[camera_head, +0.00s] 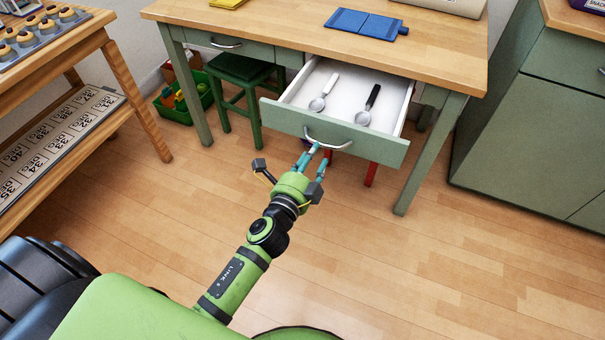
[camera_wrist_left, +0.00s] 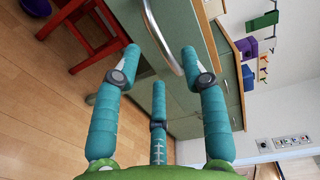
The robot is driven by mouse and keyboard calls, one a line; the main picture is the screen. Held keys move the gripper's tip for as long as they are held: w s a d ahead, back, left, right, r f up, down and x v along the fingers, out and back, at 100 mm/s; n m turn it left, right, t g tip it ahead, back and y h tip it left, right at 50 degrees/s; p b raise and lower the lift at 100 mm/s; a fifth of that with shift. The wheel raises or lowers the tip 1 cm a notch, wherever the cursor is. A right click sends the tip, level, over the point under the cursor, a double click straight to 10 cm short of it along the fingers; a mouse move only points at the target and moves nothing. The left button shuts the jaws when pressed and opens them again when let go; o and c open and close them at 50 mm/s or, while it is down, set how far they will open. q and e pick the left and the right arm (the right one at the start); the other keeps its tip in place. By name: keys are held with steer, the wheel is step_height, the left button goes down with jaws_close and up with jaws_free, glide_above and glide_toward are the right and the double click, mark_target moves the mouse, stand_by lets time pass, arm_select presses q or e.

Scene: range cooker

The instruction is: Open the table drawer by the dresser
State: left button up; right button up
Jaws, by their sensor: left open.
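The table drawer (camera_head: 336,140) on the right side of the wooden-topped table (camera_head: 330,28) is pulled well out. Inside it lie a white-handled utensil (camera_head: 322,95) and a black-handled utensil (camera_head: 369,104). A curved metal handle (camera_head: 328,143) is on its green front. My left gripper (camera_head: 315,157) is at the handle, with its teal fingers spread. In the left wrist view the handle (camera_wrist_left: 163,38) passes between the open fingertips; I cannot tell whether they touch it. The dresser (camera_head: 540,110) stands to the right of the table. My right gripper is not in view.
A second drawer (camera_head: 226,43) on the table's left is shut. A green stool (camera_head: 240,85) and a green crate (camera_head: 183,103) stand below it. A wooden shelf rack (camera_head: 75,120) is at the left. The floor in front is clear.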

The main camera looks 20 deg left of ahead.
arm_select(q)
steer(key=s, duration=0.7)
steer(key=shift+a+r, duration=0.15)
steer(key=shift+r, duration=0.05)
